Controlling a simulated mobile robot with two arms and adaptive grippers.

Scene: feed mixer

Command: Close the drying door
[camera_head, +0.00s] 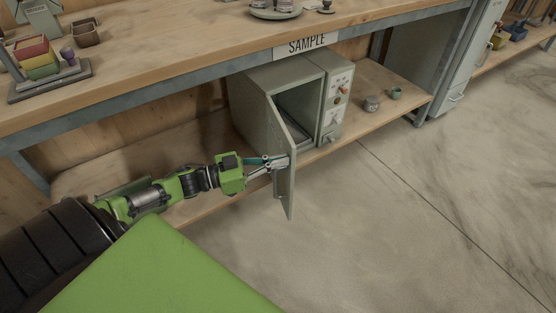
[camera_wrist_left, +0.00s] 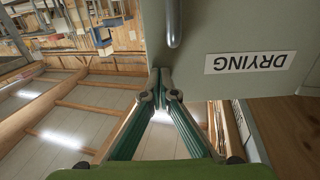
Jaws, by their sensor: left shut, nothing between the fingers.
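The drying door (camera_head: 291,190) is a pale grey panel on the grey cabinet (camera_head: 262,112) on the lower shelf. It stands swung open toward the floor side, and the dark compartment behind it shows. My left gripper (camera_head: 279,163) is at the outer face of the door, coming from the left. In the left wrist view, its closed fingertips (camera_wrist_left: 160,84) are at the door's edge, and I cannot tell whether they touch it. The door (camera_wrist_left: 225,25) shows there with an upside-down DRYING label (camera_wrist_left: 249,62) and a metal handle (camera_wrist_left: 173,22). My right gripper is not in view.
The cabinet sits under the wooden workbench (camera_head: 190,60), below a SAMPLE sign (camera_head: 306,45). A control panel (camera_head: 337,105) is right of the opening. The floor (camera_head: 400,220) in front is clear.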

